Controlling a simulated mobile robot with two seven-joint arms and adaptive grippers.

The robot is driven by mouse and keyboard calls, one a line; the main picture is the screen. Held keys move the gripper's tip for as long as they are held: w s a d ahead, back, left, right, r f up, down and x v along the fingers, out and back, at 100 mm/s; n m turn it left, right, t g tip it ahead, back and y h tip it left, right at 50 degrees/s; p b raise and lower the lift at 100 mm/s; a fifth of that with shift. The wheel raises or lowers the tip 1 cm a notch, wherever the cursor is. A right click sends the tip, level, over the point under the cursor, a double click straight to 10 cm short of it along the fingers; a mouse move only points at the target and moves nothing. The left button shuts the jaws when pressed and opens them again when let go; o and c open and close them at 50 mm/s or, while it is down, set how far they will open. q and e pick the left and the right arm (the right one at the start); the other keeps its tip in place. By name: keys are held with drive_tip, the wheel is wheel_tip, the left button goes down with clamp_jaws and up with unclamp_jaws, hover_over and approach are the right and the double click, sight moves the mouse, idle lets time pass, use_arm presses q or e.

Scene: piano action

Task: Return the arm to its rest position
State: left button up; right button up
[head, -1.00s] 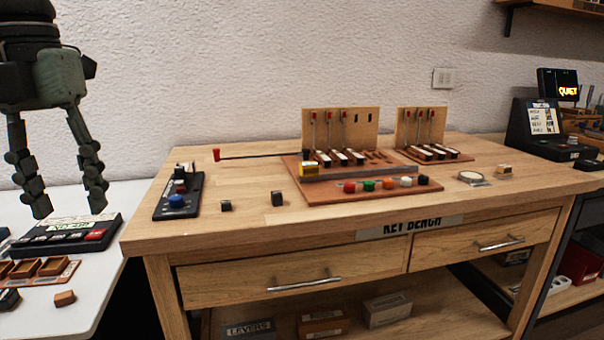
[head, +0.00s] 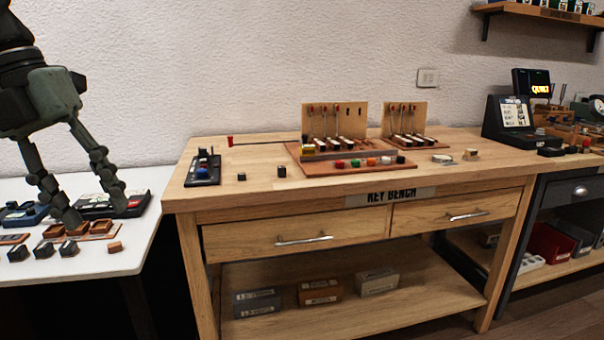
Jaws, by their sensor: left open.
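My left gripper (head: 96,212) comes in at the left of the head view. Its two dark green-grey fingers are spread apart and point down, with nothing between them. It hangs in front of the white table (head: 130,258) and overlaps the black device (head: 138,203) and the small wooden trays (head: 99,226) in the picture. I cannot tell how high above them it is. My right gripper is not in view.
The wooden key bench (head: 240,204) stands in the middle, with a gap between it and the white table. It carries piano key models (head: 335,120), a black control box (head: 203,169) and small dark blocks. A black terminal (head: 508,118) stands at the right.

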use_arm(q)
drive_tip(key=w+a+f+n+t+h, duration=0.3)
drive_tip(key=w+n+t+h, duration=0.1)
drive_tip(key=w+t, duration=0.15)
drive_tip(key=w+a+f+n+t+h, duration=0.3)
drive_tip(key=w+n+t+h, duration=0.15)
drive_tip(key=w, duration=0.25)
drive_tip(key=a+f+n+t+y, duration=0.3)
drive_tip(key=a+f+n+y, duration=0.35)
drive_tip(key=f, duration=0.25)
drive_tip(key=a+f+n+t+y, duration=0.3)
drive_tip(key=a+f+n+y, duration=0.3)
drive_tip(key=f, duration=0.3)
drive_tip(key=s+d+f+n+g+y, duration=0.15)
drive_tip(key=s+f+n+g, duration=0.35)
drive_tip(key=f, duration=0.6)
drive_tip(key=s+d+f+n+g+y, duration=0.15)
drive_tip(key=s+f+n, duration=0.25)
drive_tip(key=s+f, duration=0.5)
drive_tip(key=s+d+f+n+g+h, duration=0.1)
drive_tip(key=s+d+f+g+h, duration=0.1)
drive_tip(key=s+d+f+g, duration=0.5)
drive_tip(key=s+d+f, duration=0.5)
drive_tip(key=d+f, duration=0.2)
drive_tip(key=d, duration=0.1)
drive_tip(key=shift+s+n+h, duration=0.25)
drive_tip(key=shift+n+h, duration=0.05)
drive_tip(key=shift+n, duration=0.1)
